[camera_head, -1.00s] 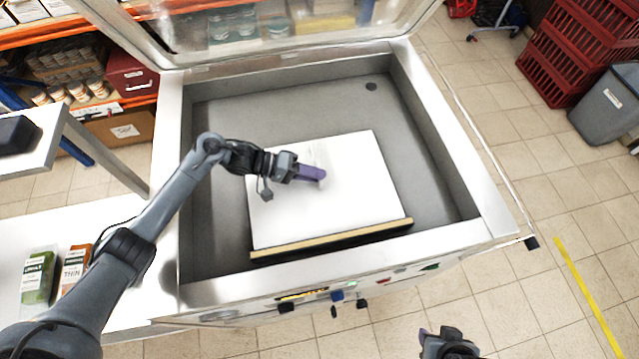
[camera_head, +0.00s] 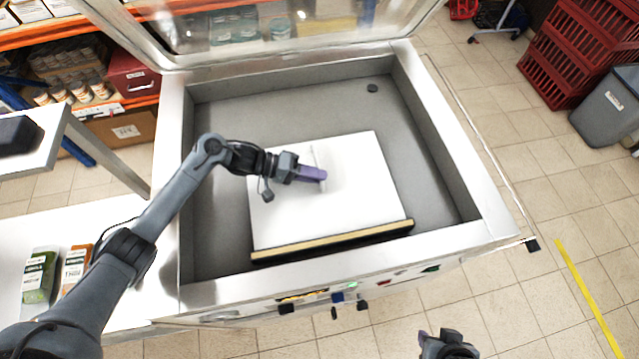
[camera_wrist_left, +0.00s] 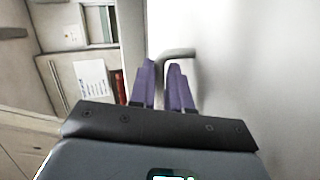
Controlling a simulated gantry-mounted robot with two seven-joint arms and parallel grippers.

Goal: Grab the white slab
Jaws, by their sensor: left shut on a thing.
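The white slab (camera_head: 345,205) is a flat white board with a tan front edge, lying inside the grey-walled metal chamber. A thin pale handle (camera_head: 319,158) stands on its top face; it also shows as a grey bent bar in the left wrist view (camera_wrist_left: 180,52). My left gripper (camera_head: 322,174) is over the slab with its purple fingers shut on this handle. In the left wrist view the fingers (camera_wrist_left: 165,85) sit either side of the handle, and the slab's white face (camera_wrist_left: 250,70) fills the right. My right gripper (camera_head: 436,338) shows only partly at the bottom edge; its jaws are unclear.
The chamber's metal rim (camera_head: 468,180) surrounds the slab, and its transparent lid (camera_head: 270,30) stands raised behind. Two packets (camera_head: 40,272) lie on the white counter at left. Red crates (camera_head: 572,50) and a grey bin (camera_head: 608,105) stand on the floor at right.

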